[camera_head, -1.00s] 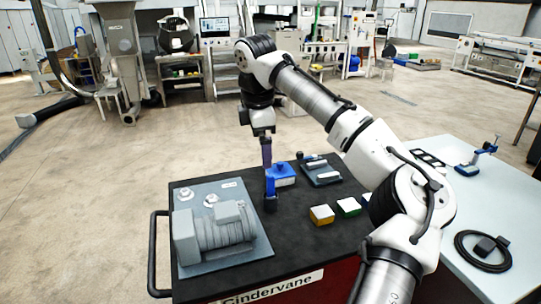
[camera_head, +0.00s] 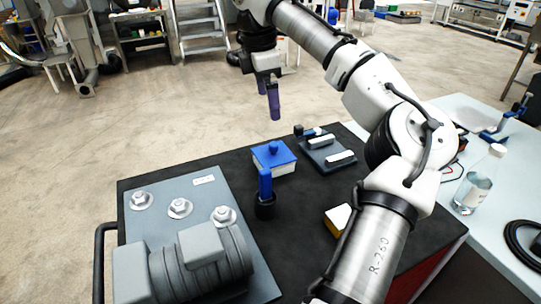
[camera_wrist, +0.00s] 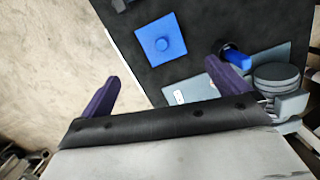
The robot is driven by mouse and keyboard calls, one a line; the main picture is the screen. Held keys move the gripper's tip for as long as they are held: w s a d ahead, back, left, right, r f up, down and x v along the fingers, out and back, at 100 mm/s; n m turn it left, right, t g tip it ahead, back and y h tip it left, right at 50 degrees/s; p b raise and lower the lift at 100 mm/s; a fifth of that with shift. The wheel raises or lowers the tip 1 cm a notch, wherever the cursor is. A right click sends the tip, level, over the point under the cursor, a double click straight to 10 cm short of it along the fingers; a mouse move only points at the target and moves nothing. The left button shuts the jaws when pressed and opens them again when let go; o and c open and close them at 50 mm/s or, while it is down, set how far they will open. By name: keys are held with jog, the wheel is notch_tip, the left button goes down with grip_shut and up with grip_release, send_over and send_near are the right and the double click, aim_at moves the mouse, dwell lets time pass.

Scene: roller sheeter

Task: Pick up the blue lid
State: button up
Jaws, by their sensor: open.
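The blue lid (camera_head: 273,153) is a square plate with a round knob, lying on a white box (camera_head: 279,168) on the dark cart top. In the wrist view the lid (camera_wrist: 160,44) shows from above, knob in its middle, beyond my fingers. My gripper (camera_head: 272,100) hangs in the air above and behind the lid, its purple fingers pointing down. In the wrist view my gripper's two fingers (camera_wrist: 165,85) are wide apart with nothing between them. The lid is apart from the gripper.
A blue-handled tool (camera_head: 265,190) stands upright just in front of the box. A grey tray (camera_head: 328,151) lies right of it. A grey motor unit on a plate (camera_head: 190,215) fills the left. A yellow-and-white block (camera_head: 338,219) lies near my arm. A bottle (camera_head: 478,182) stands on the side table.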

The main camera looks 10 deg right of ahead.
send_over(274, 145)
jog(key=f, duration=0.7)
jog(key=shift+w+a+f, duration=0.15)
jog(key=shift+w+a, duration=0.05)
jog(key=shift+w, duration=0.1)
jog(key=shift+s+d+f+p, duration=0.1)
jog(key=shift+f+p, duration=0.25)
jog(key=shift+f, duration=1.2)
jog(key=shift+d+f+p, duration=0.1)
jog(key=shift+f+p, duration=0.25)
jog(key=shift+f, duration=1.2)
jog(key=c, duration=1)
jog(key=shift+f, duration=0.1)
jog(key=c, duration=1.1)
jog(key=shift+s, duration=0.15)
grip_shut()
